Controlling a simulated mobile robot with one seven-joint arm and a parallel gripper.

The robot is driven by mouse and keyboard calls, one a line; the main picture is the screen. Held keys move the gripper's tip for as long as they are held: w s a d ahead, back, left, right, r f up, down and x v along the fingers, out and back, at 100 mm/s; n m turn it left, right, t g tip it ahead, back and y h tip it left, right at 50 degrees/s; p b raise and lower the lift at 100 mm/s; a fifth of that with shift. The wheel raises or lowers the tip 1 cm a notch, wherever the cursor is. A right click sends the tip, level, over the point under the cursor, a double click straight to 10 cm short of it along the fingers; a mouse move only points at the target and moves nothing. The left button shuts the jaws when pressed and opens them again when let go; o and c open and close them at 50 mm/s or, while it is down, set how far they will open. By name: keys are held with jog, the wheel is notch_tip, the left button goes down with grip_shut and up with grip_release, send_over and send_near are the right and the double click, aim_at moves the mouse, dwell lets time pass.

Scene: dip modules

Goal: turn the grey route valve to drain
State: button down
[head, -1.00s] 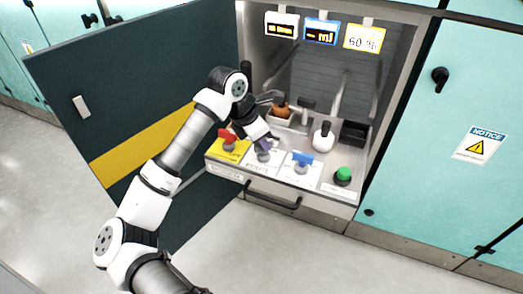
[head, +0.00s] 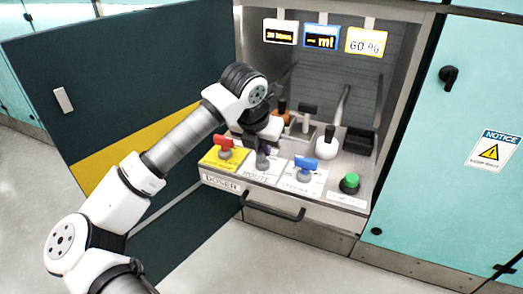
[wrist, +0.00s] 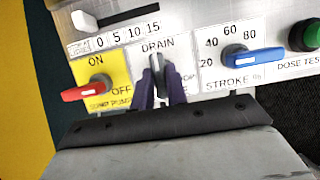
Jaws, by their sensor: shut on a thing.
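The grey route valve (wrist: 157,70) sits on a white ROUTE plate, between the yellow pump plate and the STROKE plate. In the wrist view its handle stands nearly upright in the picture, with its upper end just under the word DRAIN. My gripper (wrist: 157,88) has one purple finger on each side of the handle and is shut on it. The fingers hide the lower part of the valve and part of the plate's other lettering. In the head view the valve (head: 262,160) shows just below my gripper (head: 262,149).
A red switch (wrist: 84,92) on the yellow plate (wrist: 92,68) is close on the left. A blue STROKE knob (wrist: 250,60) is on the right, then a green button (head: 350,180). A drawer handle (head: 272,207) runs below. The dark cabinet door (head: 110,90) stands open at left.

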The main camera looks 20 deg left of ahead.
dwell(0.5)
jog(key=c, duration=1.4)
grip_release()
jog(key=shift+r, duration=0.15)
jog(key=p+v, duration=0.1)
jog(key=v, duration=1.2)
jog(key=shift+r, duration=0.3)
jog(key=shift+s, duration=0.1)
